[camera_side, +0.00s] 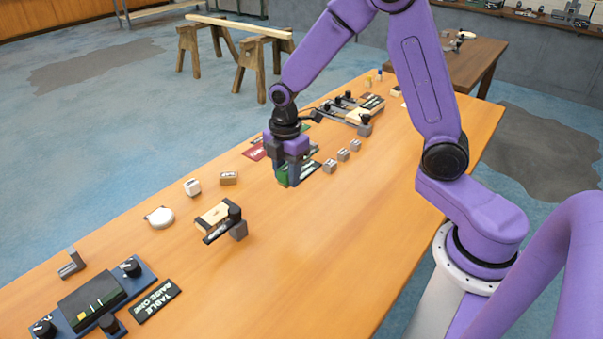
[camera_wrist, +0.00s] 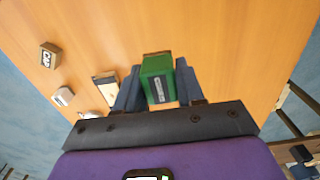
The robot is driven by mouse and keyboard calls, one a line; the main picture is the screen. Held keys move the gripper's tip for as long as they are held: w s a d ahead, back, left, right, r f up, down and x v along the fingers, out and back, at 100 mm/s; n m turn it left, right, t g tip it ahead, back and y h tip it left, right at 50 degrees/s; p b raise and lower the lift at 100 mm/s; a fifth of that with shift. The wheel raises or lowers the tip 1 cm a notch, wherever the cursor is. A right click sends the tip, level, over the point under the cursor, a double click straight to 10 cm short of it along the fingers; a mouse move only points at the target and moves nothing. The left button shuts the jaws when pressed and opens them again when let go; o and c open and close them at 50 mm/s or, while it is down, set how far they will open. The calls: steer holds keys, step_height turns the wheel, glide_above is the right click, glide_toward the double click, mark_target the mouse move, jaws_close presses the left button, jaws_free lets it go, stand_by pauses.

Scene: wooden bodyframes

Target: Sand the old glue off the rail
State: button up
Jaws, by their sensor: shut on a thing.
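My gripper (camera_side: 291,180) is shut on a green block (camera_side: 293,174), held above the middle of the table. In the wrist view the green block (camera_wrist: 158,80) sits between the two fingers (camera_wrist: 158,92), with a dark label on its face and a tan strip at its far end. A short pale wooden piece (camera_side: 211,215) lies at a black clamp nearer the front, to the left of my gripper. Another pale piece (camera_side: 358,116) lies in a dark fixture farther back. I cannot tell which is the rail, and no old glue can be made out.
Several small grey blocks (camera_side: 343,155) stand right of my gripper. A tan block (camera_side: 228,178), a white block (camera_side: 192,187) and a round white item (camera_side: 159,217) lie left. A blue control panel (camera_side: 92,302) is at the front left. The table's right front is clear.

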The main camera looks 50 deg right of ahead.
glide_toward(226, 207)
steer(key=shift+f, duration=2.9)
steer(key=shift+a+f, duration=0.3)
steer(key=shift+a, duration=0.2)
steer(key=shift+a+f, duration=0.3)
steer(key=shift+a, duration=0.2)
steer(key=shift+c, duration=0.4)
steer(key=shift+a, duration=2.15)
steer(key=shift+d, duration=3.2)
steer(key=shift+a+r, duration=0.1)
steer(key=shift+r, duration=4.05)
